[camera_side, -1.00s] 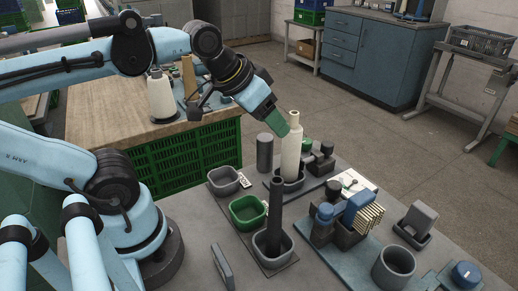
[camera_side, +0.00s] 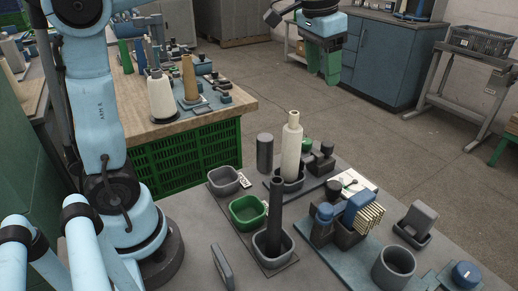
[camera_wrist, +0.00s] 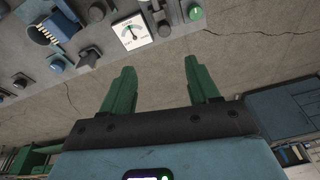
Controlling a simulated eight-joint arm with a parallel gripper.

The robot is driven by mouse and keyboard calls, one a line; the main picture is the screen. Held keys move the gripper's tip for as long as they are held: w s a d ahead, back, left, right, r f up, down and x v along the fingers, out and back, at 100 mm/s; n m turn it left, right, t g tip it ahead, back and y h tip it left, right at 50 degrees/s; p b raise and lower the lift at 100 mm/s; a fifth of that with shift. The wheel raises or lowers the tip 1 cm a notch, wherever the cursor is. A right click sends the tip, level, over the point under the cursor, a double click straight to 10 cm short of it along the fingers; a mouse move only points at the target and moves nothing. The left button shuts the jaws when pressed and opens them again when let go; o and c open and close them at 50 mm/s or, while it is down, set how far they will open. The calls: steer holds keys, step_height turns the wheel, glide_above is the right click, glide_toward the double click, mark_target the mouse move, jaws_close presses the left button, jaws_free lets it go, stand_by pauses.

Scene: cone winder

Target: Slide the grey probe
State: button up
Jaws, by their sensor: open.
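I cannot tell for sure which item is the grey probe. A dark grey upright rod (camera_side: 276,215) stands in a small grey bin (camera_side: 262,252) on the near table. A short grey cylinder (camera_side: 265,146) stands behind it, and a grey tilted piece (camera_side: 417,218) sits in a dark holder at the right. My gripper (camera_side: 322,76) has green fingers and hangs high beyond the table's far edge, apart from all of these. In the wrist view my gripper (camera_wrist: 160,72) is open, with nothing between its fingers.
The near table also holds a green bin (camera_side: 246,222), a cream cone (camera_side: 291,150), a blue unit with pale pins (camera_side: 358,212), a grey cup (camera_side: 393,268) and a dial card (camera_wrist: 132,31). A wooden-topped bench (camera_side: 140,126) stands behind at left. Open floor lies beyond the table.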

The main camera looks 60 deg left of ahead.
steer(key=w+f+m+g, duration=0.1)
steer(key=w+f+g, duration=0.1)
steer(key=w+f, duration=0.35)
glide_toward(329, 143)
step_height(329, 143, down, 10)
steer(key=shift+w+r, duration=0.1)
steer(key=shift+r, duration=0.05)
stand_by(0.6)
jaws_close()
stand_by(0.4)
